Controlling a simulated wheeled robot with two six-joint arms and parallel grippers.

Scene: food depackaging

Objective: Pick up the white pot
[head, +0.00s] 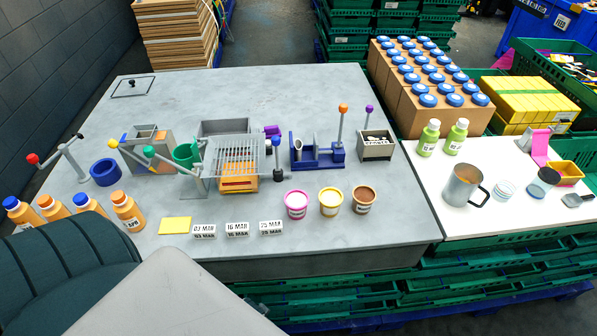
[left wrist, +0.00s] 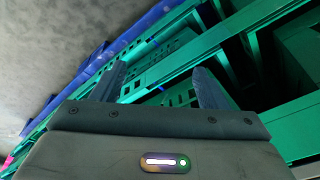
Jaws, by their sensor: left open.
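No plainly all-white pot stands out in the head view. Three small tubs stand in a row near the front of the grey table: one with a pink top (head: 297,204), one with a yellow top (head: 330,202) and one with a brown top (head: 363,200). A small pale jar (head: 505,191) stands on the white table at the right. My left gripper (left wrist: 158,84) is open and empty in the left wrist view, over green crates and bare floor, away from the tubs. It does not show in the head view. My right gripper is not in view.
The grey table (head: 290,90) has bare room at the back. Orange bottles (head: 127,211) stand at the left front, and lever fixtures fill the middle. The white table (head: 465,220) holds a grey mug (head: 462,187) and green bottles (head: 428,138). Green crates (head: 460,275) lie below.

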